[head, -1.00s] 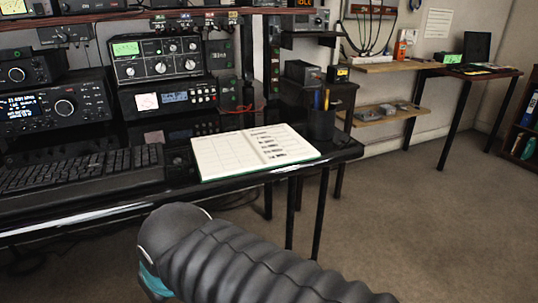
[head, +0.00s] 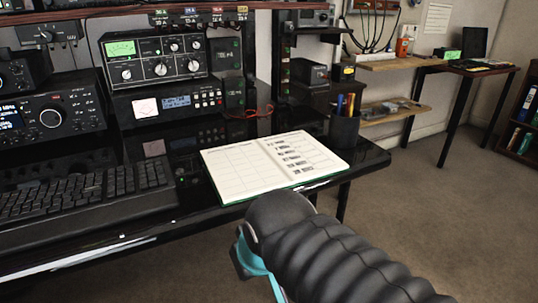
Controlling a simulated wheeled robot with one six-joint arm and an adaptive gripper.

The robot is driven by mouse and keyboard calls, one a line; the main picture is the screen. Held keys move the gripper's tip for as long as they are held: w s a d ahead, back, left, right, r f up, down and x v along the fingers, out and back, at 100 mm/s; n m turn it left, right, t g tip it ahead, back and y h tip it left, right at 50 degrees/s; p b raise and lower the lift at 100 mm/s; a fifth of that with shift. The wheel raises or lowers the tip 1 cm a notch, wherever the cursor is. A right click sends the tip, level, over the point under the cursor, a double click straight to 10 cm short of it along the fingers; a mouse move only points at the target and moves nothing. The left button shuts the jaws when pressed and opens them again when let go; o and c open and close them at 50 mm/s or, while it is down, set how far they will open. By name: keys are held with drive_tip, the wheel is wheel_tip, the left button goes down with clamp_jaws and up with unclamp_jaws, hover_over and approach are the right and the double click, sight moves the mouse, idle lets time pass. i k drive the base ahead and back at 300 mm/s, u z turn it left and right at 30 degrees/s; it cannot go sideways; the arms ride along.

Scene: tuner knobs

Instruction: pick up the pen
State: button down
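A dark cup (head: 344,130) stands near the right end of the black desk, behind the open notebook. Upright pens or pencils stick out of it, a blue one (head: 340,104) and an orange one (head: 350,104) among them. I cannot tell which one is the task's pen. No loose pen is visible on the notebook. My arm, in a black ribbed sleeve with a teal part, reaches in from the lower right in front of the desk edge. My gripper is not visible.
The open notebook (head: 240,172) lies at the desk's front right. A black keyboard (head: 85,198) is left of it. Radio sets, including one with a green meter (head: 155,58), line the back. A shelf post (head: 284,55) rises behind. Open floor (head: 450,200) lies to the right.

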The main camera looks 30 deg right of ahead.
sight(349, 94)
drive_tip(key=z, duration=1.35)
drive_tip(key=k, duration=0.5)
drive_tip(key=z, duration=1.35)
drive_tip(key=i, duration=0.95)
drive_tip(key=u, duration=2)
drive_tip(key=i, duration=0.35)
